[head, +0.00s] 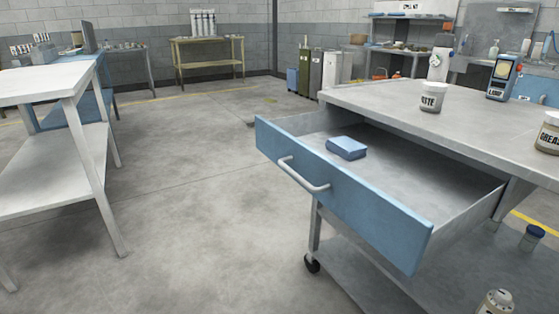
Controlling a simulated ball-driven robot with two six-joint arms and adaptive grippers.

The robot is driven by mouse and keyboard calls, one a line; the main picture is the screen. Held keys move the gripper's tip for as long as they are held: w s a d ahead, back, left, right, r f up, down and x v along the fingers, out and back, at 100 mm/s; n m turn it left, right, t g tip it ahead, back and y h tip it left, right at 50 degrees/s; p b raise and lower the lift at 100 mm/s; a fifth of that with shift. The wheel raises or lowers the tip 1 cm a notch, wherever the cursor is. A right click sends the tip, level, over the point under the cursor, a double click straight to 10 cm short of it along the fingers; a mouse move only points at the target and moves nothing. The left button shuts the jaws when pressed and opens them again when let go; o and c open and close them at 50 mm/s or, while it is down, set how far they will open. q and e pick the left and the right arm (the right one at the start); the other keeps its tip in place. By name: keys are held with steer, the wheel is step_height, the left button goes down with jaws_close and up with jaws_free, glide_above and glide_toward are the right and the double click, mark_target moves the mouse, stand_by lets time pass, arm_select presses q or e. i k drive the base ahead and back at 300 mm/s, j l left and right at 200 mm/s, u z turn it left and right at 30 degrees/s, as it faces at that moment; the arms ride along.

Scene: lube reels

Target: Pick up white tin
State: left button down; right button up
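A white tin (432,97) with dark lettering ending in "ITE" stands upright on the grey top of the workbench (470,125), near its left part. A second pale tin (548,133) marked "GREAS" stands at the right edge of the view, partly cut off. Neither of my grippers shows in the head view, so nothing is seen touching the tins.
The bench's blue-fronted drawer (340,195) is pulled open, with a blue block (346,148) inside. A labelled blue device (502,78) stands behind the tins. A blue-capped jar (532,237) is below. A white table (50,80) stands left; floor between is clear.

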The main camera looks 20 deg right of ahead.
mark_target(431, 102)
steer(key=z, duration=1.65)
